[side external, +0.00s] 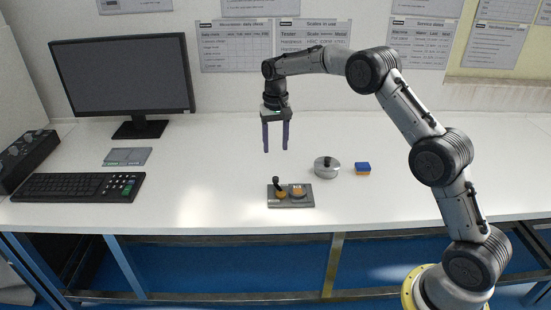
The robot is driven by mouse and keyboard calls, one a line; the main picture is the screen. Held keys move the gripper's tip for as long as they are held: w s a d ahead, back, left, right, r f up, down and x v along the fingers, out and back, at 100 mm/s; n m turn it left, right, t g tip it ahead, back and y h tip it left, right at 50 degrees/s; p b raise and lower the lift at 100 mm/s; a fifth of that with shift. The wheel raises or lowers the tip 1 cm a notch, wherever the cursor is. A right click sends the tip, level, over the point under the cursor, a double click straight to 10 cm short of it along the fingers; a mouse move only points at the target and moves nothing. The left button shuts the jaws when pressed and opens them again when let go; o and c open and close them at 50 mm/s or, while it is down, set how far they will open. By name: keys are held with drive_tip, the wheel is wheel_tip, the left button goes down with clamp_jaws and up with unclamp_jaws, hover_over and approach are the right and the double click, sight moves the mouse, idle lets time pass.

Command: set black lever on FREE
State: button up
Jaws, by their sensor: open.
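A small grey panel (303,204) lies on the white bench near its front edge. A black lever (276,184) with a round knob stands up from an orange-brown base on the panel's left half. A round orange-brown part sits on the panel's right half. Any FREE marking is too small to read, so I cannot tell the lever's setting. My gripper (276,150) is open and empty, pointing down. It hangs above the lever and panel, clear of both.
A keyboard (78,187), a grey flat case (128,156) and a monitor (122,76) are at left. The bench between keyboard and panel is clear.

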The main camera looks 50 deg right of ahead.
drive_tip(key=shift+r, duration=1.2)
drive_tip(key=s+a+r+t, duration=0.1)
drive_tip(key=s+r, duration=0.2)
drive_tip(key=r, duration=0.3)
drive_tip(key=s+a+r+n+t, duration=0.1)
drive_tip(key=s+a+r, duration=0.1)
drive_tip(key=r, duration=0.4)
drive_tip(key=s+a+r+t, duration=0.1)
drive_tip(key=s+r, duration=0.2)
drive_tip(key=r, duration=0.2)
drive_tip(key=s+a+r+n+t, duration=0.1)
drive_tip(key=s+a+r, duration=0.15)
drive_tip(key=s, duration=0.35)
drive_tip(key=s+a+r+t, duration=0.1)
drive_tip(key=s+r, duration=0.2)
drive_tip(key=s, duration=0.4)
drive_tip(key=s+f+n, duration=0.2)
drive_tip(key=s+f, duration=0.4)
drive_tip(key=s, duration=0.3)
drive_tip(key=s+a+f+n, duration=0.1)
drive_tip(key=s+f+n, duration=0.1)
drive_tip(key=s+f, duration=0.4)
drive_tip(key=s, duration=0.3)
drive_tip(key=shift+a+f+n+t, duration=0.15)
drive_tip(key=shift+a+n+t, duration=0.15)
